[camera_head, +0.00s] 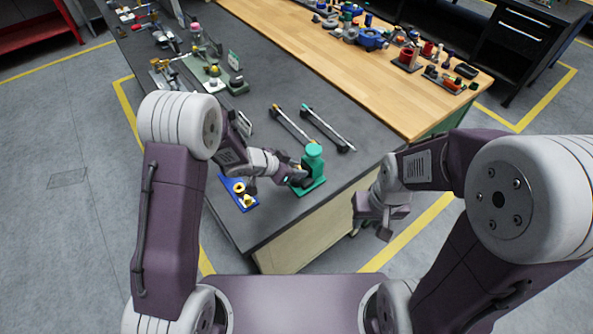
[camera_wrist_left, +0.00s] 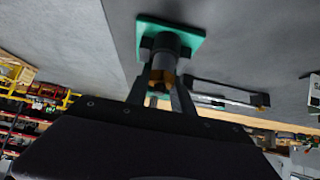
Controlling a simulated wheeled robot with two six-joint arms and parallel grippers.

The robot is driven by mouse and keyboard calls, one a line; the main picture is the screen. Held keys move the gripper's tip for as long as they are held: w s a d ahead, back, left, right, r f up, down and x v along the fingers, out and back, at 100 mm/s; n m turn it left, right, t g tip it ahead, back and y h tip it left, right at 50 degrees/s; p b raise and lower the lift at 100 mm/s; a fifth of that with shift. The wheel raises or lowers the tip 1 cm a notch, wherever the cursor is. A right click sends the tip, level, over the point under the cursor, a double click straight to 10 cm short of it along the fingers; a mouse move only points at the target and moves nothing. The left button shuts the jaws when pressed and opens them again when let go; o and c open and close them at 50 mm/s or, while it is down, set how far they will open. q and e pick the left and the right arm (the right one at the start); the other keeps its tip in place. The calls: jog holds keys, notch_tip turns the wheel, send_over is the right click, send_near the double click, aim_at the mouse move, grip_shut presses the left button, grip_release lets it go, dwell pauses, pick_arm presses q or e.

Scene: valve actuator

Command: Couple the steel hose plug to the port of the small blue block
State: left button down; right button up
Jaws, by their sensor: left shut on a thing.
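My left gripper (camera_head: 296,178) is at the green stand (camera_head: 314,170) near the table's front corner. In the left wrist view its fingers (camera_wrist_left: 161,92) are shut on a brass-coloured part (camera_wrist_left: 162,80). That part lines up with a dark grey cylinder (camera_wrist_left: 167,46) on the green base plate (camera_wrist_left: 190,37); I cannot tell whether they are joined. No steel hose plug can be clearly made out. A small blue base (camera_head: 236,186) with brass fittings lies left of the gripper at the table edge. My right gripper (camera_head: 382,226) hangs off the table's right side; its finger opening is unclear.
Two thin rods on dark holders, a left one (camera_head: 292,125) and a right one (camera_head: 328,128), lie behind the green stand. Fittings and a green-grey fixture (camera_head: 212,78) stand farther back. The wooden bench (camera_head: 300,38) holds several valve parts. Grey table top between is clear.

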pick_arm(q)
notch_tip(320, 180, up, 4)
jog(key=shift+f+p, duration=0.1)
jog(key=shift+p, duration=0.6)
jog(key=s+d+r, duration=0.1)
jog(key=s+r, duration=0.6)
jog(key=s, duration=0.4)
jog(key=shift+s, duration=0.3)
jog(key=shift+d+r, duration=0.1)
